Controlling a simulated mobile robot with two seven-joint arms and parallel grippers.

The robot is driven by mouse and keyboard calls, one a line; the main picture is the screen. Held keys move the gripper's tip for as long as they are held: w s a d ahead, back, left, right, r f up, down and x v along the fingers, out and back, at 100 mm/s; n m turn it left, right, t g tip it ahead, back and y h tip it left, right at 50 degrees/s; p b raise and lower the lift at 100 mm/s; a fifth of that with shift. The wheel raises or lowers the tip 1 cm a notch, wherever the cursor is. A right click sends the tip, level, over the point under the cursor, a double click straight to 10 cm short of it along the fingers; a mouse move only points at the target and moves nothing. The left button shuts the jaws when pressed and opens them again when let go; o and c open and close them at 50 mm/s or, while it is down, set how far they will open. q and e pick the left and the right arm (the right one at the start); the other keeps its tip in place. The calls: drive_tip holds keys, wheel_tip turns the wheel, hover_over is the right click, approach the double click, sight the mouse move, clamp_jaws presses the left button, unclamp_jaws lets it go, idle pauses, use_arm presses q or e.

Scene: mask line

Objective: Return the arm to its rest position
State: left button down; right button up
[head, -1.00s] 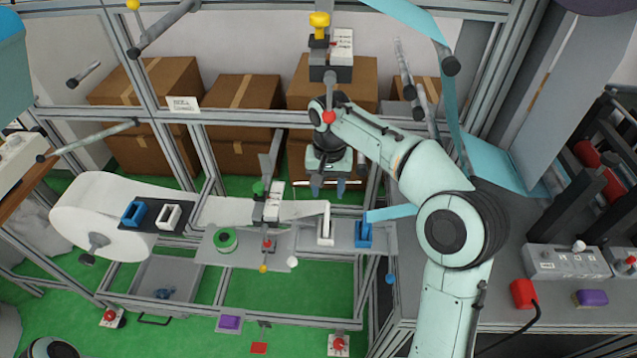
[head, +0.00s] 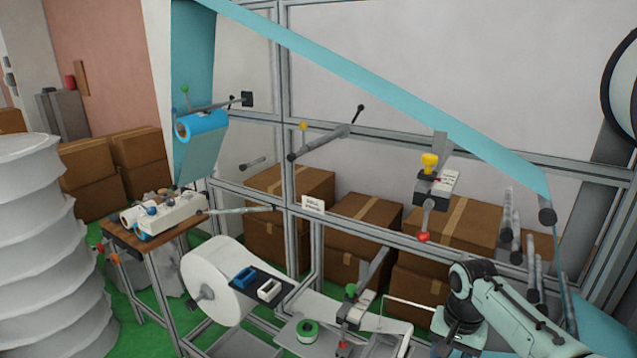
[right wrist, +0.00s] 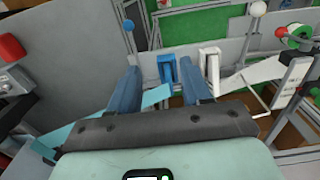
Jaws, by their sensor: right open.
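My right arm (head: 510,315) comes in at the lower right of the head view, pale teal and bent, with its wrist low at the bottom edge. The right gripper's fingers are cut off there. In the right wrist view my right gripper (right wrist: 158,66) is open, with two blue fingers spread apart and nothing held between them. I cannot tell whether a finger touches anything. My left gripper is not in view.
A metal frame (head: 288,190) carries teal web (head: 350,75) and rollers. A large white roll (head: 215,275) sits left of the arm. A wooden-topped table (head: 150,235) stands further left. Cardboard boxes (head: 365,220) are behind the frame.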

drive_tip(key=s+a+f+n+y, duration=0.1)
drive_tip(key=a+f, duration=0.2)
drive_tip(key=f, duration=0.6)
drive_tip(key=s+a+f+n+y, duration=0.1)
drive_tip(key=a+f, duration=0.2)
drive_tip(key=f, duration=0.5)
drive_tip(key=s+a+f+n+y, duration=0.1)
drive_tip(key=s+a+f, duration=0.15)
drive_tip(key=f, duration=0.65)
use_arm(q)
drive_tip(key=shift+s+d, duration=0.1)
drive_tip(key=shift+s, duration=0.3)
use_arm(e)
drive_tip(key=s+a+f, duration=0.2)
drive_tip(key=s+f, duration=0.6)
drive_tip(key=s, duration=0.3)
drive_tip(key=s+a+f, duration=0.3)
drive_tip(key=s+f, duration=0.5)
drive_tip(key=s, duration=0.3)
drive_tip(key=shift+s+m+y, duration=0.3)
drive_tip(key=shift+s+y, duration=0.05)
drive_tip(key=shift+y, duration=0.05)
drive_tip(key=shift+c, duration=0.3)
